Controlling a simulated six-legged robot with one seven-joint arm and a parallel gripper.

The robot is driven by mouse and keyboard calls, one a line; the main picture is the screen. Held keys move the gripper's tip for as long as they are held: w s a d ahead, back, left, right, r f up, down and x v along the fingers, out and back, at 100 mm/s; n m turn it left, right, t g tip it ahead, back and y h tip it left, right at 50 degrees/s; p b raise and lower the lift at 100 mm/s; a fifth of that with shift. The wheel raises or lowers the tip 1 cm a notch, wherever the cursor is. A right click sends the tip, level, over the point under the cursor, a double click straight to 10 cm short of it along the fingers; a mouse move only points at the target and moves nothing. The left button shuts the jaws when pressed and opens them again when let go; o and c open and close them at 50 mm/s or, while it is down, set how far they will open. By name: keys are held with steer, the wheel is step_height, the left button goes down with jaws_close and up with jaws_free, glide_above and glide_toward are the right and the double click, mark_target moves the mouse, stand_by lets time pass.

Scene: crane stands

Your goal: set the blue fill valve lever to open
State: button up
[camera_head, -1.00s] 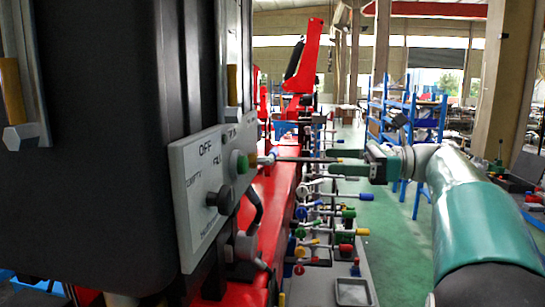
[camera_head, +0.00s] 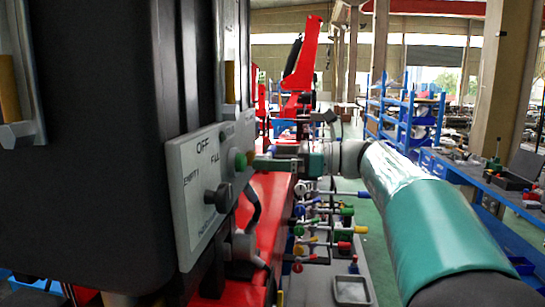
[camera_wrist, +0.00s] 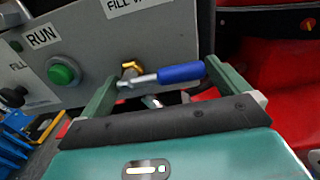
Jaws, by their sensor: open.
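The blue fill valve lever (camera_wrist: 181,73) shows in the wrist view. It has a blue grip on a metal rod, which runs left to a brass valve fitting (camera_wrist: 131,69) at the lower edge of a grey panel (camera_wrist: 85,40). The lever lies nearly level, its grip end to the right. My gripper (camera_wrist: 165,69) is open, with one green finger on each side of the lever in the picture; I cannot tell whether either touches it. In the head view my gripper (camera_head: 274,158) is close to the control panel (camera_head: 205,200), and the lever cannot be made out there.
A green RUN button (camera_wrist: 62,71) and a black knob (camera_wrist: 13,96) are on the panel left of the valve. Several coloured levers (camera_head: 335,212) stand below my arm in the head view. Blue shelving (camera_head: 410,110) stands farther back, beyond green floor.

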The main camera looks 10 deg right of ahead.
steer(key=c, duration=1.2)
steer(key=shift+o, duration=0.2)
steer(key=shift+n, duration=0.3)
steer(key=n, duration=0.1)
steer(key=r+n, duration=0.1)
steer(key=n, duration=0.2)
steer(key=shift+s+r, duration=0.1)
steer(key=shift+r, duration=0.15)
steer(key=n, duration=0.3)
steer(key=r+n, duration=0.1)
steer(key=shift+s+a+r+n, duration=0.1)
steer(key=shift+s+n, duration=0.2)
steer(key=shift+n, duration=0.1)
steer(key=n, duration=0.3)
steer(key=s+r+n, duration=0.1)
steer(key=shift+a, duration=0.25)
steer(key=shift+s+a+r+n, duration=0.15)
steer(key=shift+s+n, duration=0.15)
steer(key=shift+n, duration=0.85)
steer(key=shift+s+a+n, duration=0.1)
steer(key=shift+s+n, duration=0.2)
steer(key=shift+n, duration=0.85)
